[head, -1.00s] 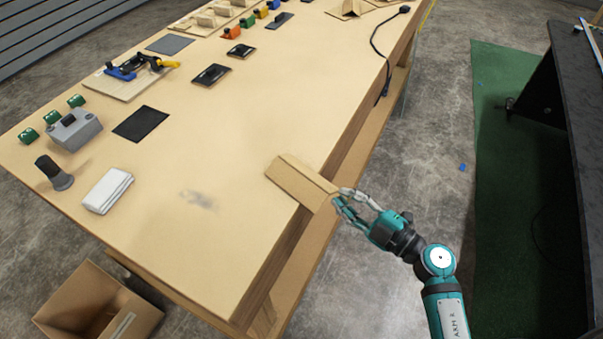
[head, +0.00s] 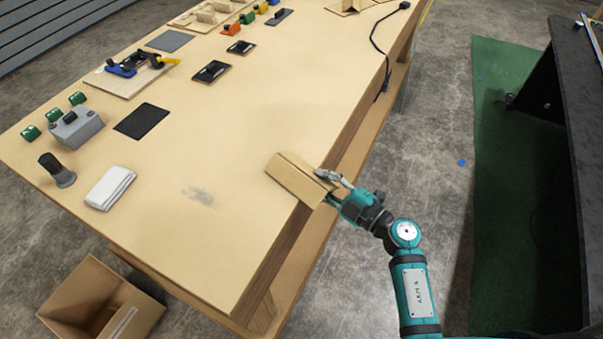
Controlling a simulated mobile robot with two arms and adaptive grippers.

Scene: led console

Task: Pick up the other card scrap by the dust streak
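The card scrap (head: 293,179) is a folded tan piece of cardboard at the right edge of the wooden table, its near end at the edge. The dust streak (head: 199,196) is a grey smudge on the tabletop to its left. My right gripper (head: 326,183) is at the scrap's right end, with one finger above the card and the other lower by the table edge. The fingers look apart around the card; I cannot tell whether they press on it. My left gripper is not in view.
A folded white cloth (head: 110,188) and a dark-topped cylinder (head: 57,170) stand left on the table (head: 240,240). An open cardboard box (head: 100,305) is on the floor at lower left. A black cable (head: 378,50) hangs over the table's far right edge.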

